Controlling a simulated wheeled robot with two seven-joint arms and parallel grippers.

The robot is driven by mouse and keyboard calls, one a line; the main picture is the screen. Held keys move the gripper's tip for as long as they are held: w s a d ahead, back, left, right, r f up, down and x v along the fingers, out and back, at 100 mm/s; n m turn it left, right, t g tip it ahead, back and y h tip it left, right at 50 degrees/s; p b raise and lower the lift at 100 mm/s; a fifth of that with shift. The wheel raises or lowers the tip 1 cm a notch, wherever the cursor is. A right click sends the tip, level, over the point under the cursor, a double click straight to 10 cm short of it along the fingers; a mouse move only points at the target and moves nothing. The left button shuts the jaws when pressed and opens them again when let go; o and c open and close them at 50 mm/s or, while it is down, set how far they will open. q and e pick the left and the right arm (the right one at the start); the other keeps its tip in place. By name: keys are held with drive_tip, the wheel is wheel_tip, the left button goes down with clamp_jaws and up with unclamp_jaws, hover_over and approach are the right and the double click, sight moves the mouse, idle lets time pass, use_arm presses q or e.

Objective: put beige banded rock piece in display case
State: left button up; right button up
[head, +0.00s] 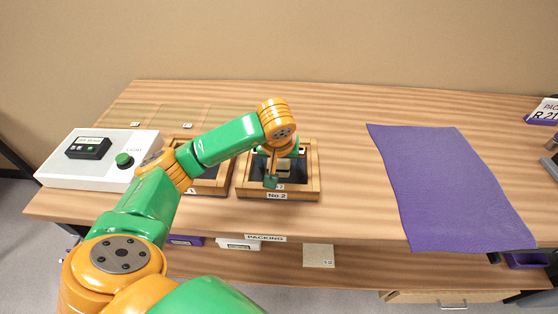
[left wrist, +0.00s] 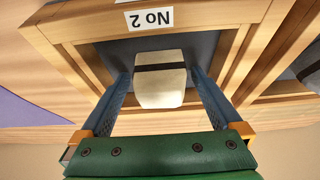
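The beige rock piece (left wrist: 160,88) with a dark band shows in the left wrist view, inside the wooden case marked No 2 (left wrist: 62,28), over its dark floor. My left gripper (left wrist: 161,76) has its two blue fingers apart, one on each side of the rock, with a narrow gap beside it. In the head view the No 2 case (head: 313,183) stands near the table's front edge, and my left gripper (head: 274,172) reaches down into it. There my arm largely hides the rock. My right gripper is not in view.
A second wooden case (head: 215,186) stands just left of No 2, partly behind my left arm. A white control box (head: 70,173) with a green knob is at the far left. A purple cloth (head: 445,185) lies at the right. The table between No 2 and the cloth is clear.

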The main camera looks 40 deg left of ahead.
use_arm(q)
drive_tip(key=shift+r, duration=0.15)
drive_tip(key=p+v, duration=0.3)
drive_tip(key=v, duration=0.9)
drive_tip(key=shift+p, duration=0.3)
drive_tip(key=shift+w, duration=0.1)
